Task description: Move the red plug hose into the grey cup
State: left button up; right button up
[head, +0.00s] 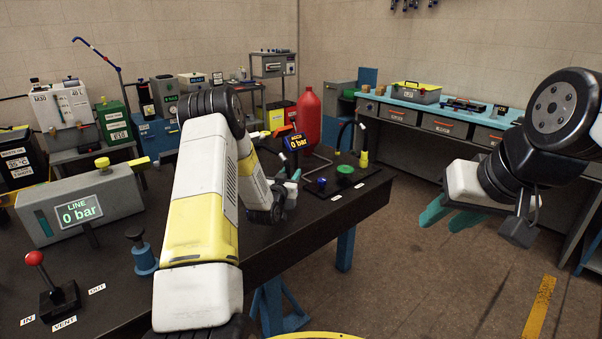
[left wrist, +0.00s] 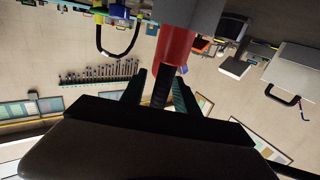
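I cannot pick out the red plug hose for sure in the head view. My left gripper (head: 289,180) is low over the far end of the dark bench, its teal fingers partly hidden by my arm. In the left wrist view its fingers (left wrist: 160,80) are apart. A red tapering body (left wrist: 177,45) shows beyond and between them; I cannot tell whether it is the plug or the red bottle. The grey cup is not clearly seen. A blue cup (head: 320,184) and a green cup (head: 345,171) stand beside the gripper. My right gripper (head: 450,212) is open and empty above the floor.
A hose with a yellow end (head: 364,159) stands at the bench's right edge. A red bottle (head: 308,118) and a yellow gauge (head: 296,141) are behind my left gripper. The line gauge box (head: 82,209) and a red-knobbed lever (head: 57,295) are left. Floor right is clear.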

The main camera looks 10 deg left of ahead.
pick_arm(q)
jog(key=shift+s, duration=0.1)
jog(key=s, duration=0.7)
jog(key=shift+s+a, duration=0.3)
jog(key=s+d+r+g, duration=0.2)
jog(key=s+r+g, duration=0.15)
jog(key=r, duration=0.35)
jog(key=s+d+r+g, duration=0.1)
jog(key=s+r+g, duration=0.1)
jog(key=s+r, duration=0.45)
jog(key=s+d+r+g, duration=0.1)
jog(key=s+r+g, duration=0.1)
jog(key=s, duration=0.7)
jog(key=s+d+r+g, duration=0.2)
jog(key=s, duration=0.8)
jog(key=s+d+r+g+h, duration=0.1)
jog(key=s+d+r+g, duration=0.1)
jog(key=s, duration=0.8)
jog(key=shift+d, duration=0.2)
